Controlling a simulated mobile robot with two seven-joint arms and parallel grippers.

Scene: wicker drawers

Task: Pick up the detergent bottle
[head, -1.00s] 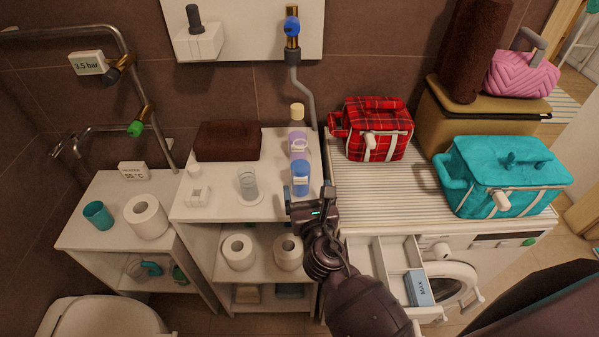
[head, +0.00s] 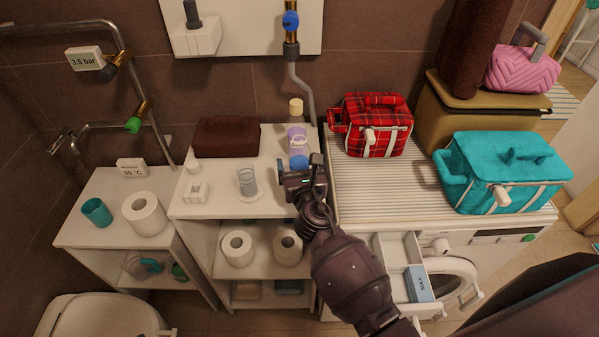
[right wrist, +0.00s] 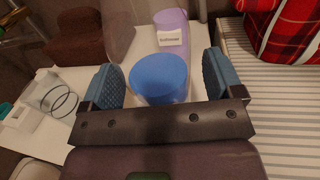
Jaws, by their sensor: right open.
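A blue bottle (head: 299,162) stands near the front right of the white shelf top, mostly hidden by my right gripper in the head view. In the right wrist view its round blue top (right wrist: 160,76) lies between the two fingers. A purple bottle (head: 296,134) with a beige cap stands just behind it; it also shows in the right wrist view (right wrist: 173,32) with a white label too small to read surely. My right gripper (head: 300,169) is open around the blue bottle, with gaps visible at the fingers. My left gripper is out of view.
A clear glass (head: 248,183), a small white holder (head: 195,192) and a brown folded towel (head: 227,137) share the shelf top (head: 222,206). A red plaid bag (head: 372,126) stands close on the right. A pipe (head: 305,90) runs down behind the bottles.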

